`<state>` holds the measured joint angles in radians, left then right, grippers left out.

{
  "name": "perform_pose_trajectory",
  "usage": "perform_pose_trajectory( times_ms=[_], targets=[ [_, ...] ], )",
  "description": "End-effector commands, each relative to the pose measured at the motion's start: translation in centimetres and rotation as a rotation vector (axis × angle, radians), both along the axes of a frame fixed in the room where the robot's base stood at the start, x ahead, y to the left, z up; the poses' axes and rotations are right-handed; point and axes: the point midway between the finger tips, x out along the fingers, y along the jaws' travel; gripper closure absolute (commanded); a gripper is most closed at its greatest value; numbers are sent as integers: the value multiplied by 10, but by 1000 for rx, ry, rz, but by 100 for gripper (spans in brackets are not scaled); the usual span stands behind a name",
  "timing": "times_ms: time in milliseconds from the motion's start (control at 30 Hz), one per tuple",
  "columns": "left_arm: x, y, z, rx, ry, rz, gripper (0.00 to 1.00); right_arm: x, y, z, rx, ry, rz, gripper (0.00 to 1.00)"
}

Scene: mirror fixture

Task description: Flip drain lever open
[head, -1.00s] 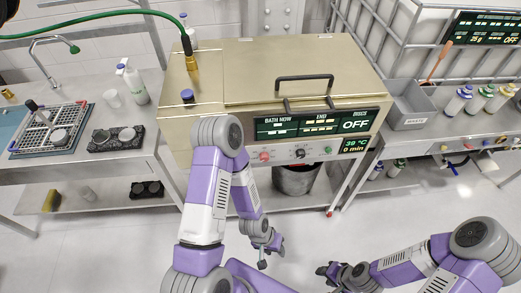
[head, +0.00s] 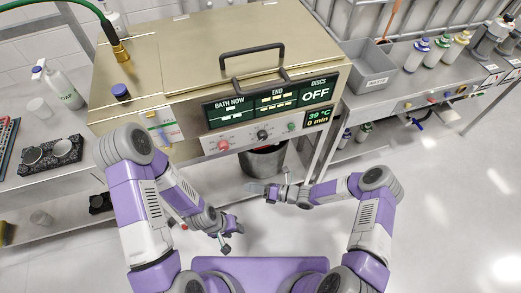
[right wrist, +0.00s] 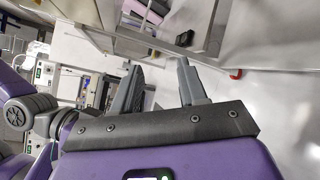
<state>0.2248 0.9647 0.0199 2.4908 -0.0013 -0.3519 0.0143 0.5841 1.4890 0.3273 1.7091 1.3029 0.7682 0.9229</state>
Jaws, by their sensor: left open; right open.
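The drain lever cannot be made out for certain. A small red part (head: 262,143) shows under the front edge of the steel bath (head: 185,48), just above a dark metal bucket (head: 264,162); most of it is hidden. My right gripper (head: 268,187) is open and empty, below and in front of the bucket in the head view. Its two spread fingers also show in the right wrist view (right wrist: 160,66), with nothing between them. My left gripper (head: 234,238) is open and empty, lower and to the left of the right one, apart from the bath.
The bath's front panel (head: 262,134) carries knobs and a display reading OFF. A right bench (head: 390,98) holds a grey bin (head: 368,66) and bottles. The floor (head: 440,210) at right is clear.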

Motion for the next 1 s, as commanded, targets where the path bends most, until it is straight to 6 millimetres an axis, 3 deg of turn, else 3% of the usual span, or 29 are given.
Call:
perform_pose_trajectory(
  times_ms=[33,133,233,367,800,1000],
  targets=[
    [0,0,-7,0,0,0,57,30,-10,-3,115,77,-135,58],
    [0,0,-12,0,0,0,57,75,-36,1,316,185,-341,58],
    [0,0,-15,0,0,0,57,103,-61,3,456,241,-475,58],
    [0,0,-17,0,-1,0,57,119,-76,4,540,266,-550,58],
    [0,0,-36,0,-1,0,57,166,-38,15,547,267,-554,58],
    [0,0,-39,0,-1,0,57,175,-31,18,546,267,-555,58]
  ],
)
